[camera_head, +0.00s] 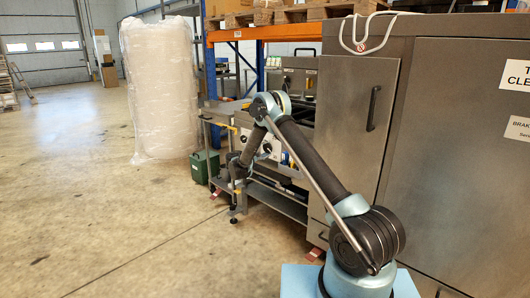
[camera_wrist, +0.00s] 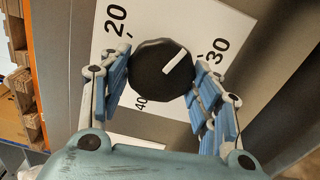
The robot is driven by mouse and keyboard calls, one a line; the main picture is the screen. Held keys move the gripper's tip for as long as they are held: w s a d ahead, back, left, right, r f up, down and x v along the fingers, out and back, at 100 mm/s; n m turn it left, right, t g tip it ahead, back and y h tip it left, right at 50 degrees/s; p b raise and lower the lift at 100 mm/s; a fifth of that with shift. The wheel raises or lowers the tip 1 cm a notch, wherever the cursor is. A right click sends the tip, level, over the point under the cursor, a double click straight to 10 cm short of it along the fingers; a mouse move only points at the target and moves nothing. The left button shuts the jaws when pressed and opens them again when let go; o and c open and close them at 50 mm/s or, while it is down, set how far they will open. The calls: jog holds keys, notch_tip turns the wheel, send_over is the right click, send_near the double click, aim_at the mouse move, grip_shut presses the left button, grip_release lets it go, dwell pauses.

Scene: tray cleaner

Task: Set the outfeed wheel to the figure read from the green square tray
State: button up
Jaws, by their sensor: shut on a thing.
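In the wrist view a round black wheel (camera_wrist: 150,85) with a white pointer bar sits on a white dial plate (camera_wrist: 185,20) marked 20, 30 and 40. The pointer slants to the upper right, between 20 and 30 and nearer 30. My gripper (camera_wrist: 163,68) is shut on the wheel, with one blue padded finger on each side. The figure 40 is small and low beside the left finger. In the head view my arm reaches to the machine's left part, where the wheel cannot be made out. I cannot make out a green square tray in either view.
A tall steel cabinet (camera_head: 455,130) with a handled door (camera_head: 358,125) fills the right of the head view. A wrapped white stack (camera_head: 158,90) and a green box (camera_head: 204,166) stand left of the machine. The concrete floor (camera_head: 90,210) at left is clear.

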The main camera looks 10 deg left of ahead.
jog(key=m, duration=0.4)
jog(key=shift+m, duration=0.3)
jog(key=shift+s+m, duration=0.1)
jog(key=shift+m, duration=1.5)
jog(key=o, duration=1)
jog(key=shift+o, duration=0.2)
jog(key=v, duration=1.1)
jog(key=shift+s+a, duration=0.25)
jog(key=shift+a, duration=0.1)
